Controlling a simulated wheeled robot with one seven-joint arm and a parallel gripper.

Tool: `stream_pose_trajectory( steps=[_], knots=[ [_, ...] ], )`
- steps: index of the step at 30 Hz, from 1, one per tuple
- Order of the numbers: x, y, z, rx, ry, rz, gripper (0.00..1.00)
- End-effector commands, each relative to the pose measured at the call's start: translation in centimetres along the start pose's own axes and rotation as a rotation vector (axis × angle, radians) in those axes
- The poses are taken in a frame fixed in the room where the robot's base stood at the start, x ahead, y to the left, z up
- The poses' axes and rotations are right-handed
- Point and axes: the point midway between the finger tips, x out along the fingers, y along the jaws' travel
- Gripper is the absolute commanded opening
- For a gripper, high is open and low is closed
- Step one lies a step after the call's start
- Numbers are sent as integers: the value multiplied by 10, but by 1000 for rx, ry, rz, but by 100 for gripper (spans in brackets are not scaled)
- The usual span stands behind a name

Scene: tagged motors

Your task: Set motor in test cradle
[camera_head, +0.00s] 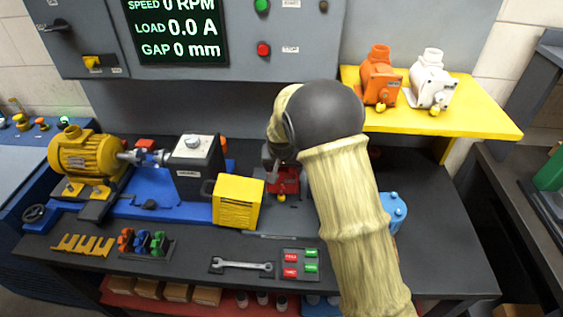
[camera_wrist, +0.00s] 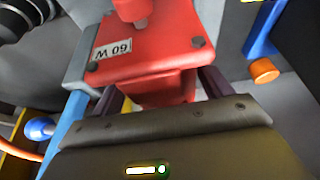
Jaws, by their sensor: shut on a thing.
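A red motor with a "60 W" label (camera_wrist: 150,60) fills the middle of the wrist view. The dark fingers of my gripper (camera_wrist: 163,92) are shut on its two sides. In the head view the red motor (camera_head: 286,180) is just right of the yellow box, partly hidden by my gripper and arm. The test cradle is not clearly visible; the blue rig base (camera_head: 155,205) ends near the motor. I cannot tell whether the motor touches a seat or hangs above it.
A yellow box (camera_head: 238,201) stands close left of the red motor. A large yellow motor (camera_head: 85,152) and a dark grey unit (camera_head: 197,168) are on the rig. Orange (camera_head: 379,80) and white (camera_head: 430,82) motors stand on the yellow shelf (camera_head: 470,118). A blue motor (camera_head: 394,210) is behind my arm.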

Motion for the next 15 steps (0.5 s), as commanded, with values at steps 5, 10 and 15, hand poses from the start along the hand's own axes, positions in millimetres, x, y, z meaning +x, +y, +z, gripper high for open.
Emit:
stream_pose_trajectory(
  steps=[5,10,15],
  knots=[
    [-4,-4,-3,-4,9,-6,7],
    [7,-4,2,-4,7,-5,7],
    [28,-4,10,-5,6,-5,7]
  ],
)
